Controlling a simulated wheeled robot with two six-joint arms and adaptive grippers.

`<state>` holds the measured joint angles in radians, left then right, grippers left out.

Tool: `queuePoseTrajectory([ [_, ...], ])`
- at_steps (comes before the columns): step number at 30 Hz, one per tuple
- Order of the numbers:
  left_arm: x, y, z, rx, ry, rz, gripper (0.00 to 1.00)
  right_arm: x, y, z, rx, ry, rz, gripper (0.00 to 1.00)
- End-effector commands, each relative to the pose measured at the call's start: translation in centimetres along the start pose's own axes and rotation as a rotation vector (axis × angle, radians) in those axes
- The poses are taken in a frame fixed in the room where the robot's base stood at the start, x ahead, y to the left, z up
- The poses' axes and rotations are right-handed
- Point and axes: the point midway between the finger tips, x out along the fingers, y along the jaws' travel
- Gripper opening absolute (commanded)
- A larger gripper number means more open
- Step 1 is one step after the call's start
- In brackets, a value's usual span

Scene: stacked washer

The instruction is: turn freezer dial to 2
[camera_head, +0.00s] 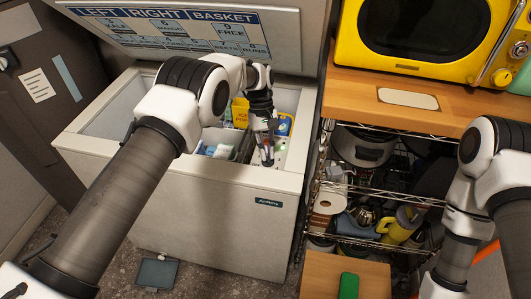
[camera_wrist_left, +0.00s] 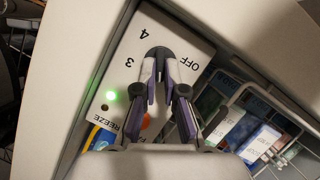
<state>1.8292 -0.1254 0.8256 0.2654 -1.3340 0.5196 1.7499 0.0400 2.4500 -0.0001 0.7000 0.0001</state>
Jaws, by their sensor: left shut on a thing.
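The chest freezer (camera_head: 225,215) stands open in the head view, its lid raised. My left gripper (camera_head: 266,152) reaches down inside its right end, at a white control panel. In the left wrist view the panel (camera_wrist_left: 118,75) carries the printed marks OFF, 4 and 3, a lit green light and an orange one. The dark freezer dial (camera_wrist_left: 160,51) sits between my left fingertips (camera_wrist_left: 160,72), which are shut on it. The fingers cover part of the dial and the marks near it. Which mark the dial points at cannot be told. My right gripper is not in view.
Boxes and packets, including a yellow box (camera_head: 240,112), fill the freezer. A wire basket (camera_wrist_left: 262,98) is beside the panel. A wooden counter (camera_head: 350,98) with a yellow microwave (camera_head: 425,35) and a loaded wire shelf stand at the right.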

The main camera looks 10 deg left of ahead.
Motion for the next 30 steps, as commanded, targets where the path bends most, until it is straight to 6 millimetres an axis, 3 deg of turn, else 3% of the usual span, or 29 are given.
queuePoseTrajectory([
  [15,0.6,0.5,0.2,0.374,-0.008,-0.158,0.0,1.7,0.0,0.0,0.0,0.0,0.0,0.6],
  [30,0.6,0.5,0.3,0.469,-0.011,-0.197,0.0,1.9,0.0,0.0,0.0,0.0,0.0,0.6],
])
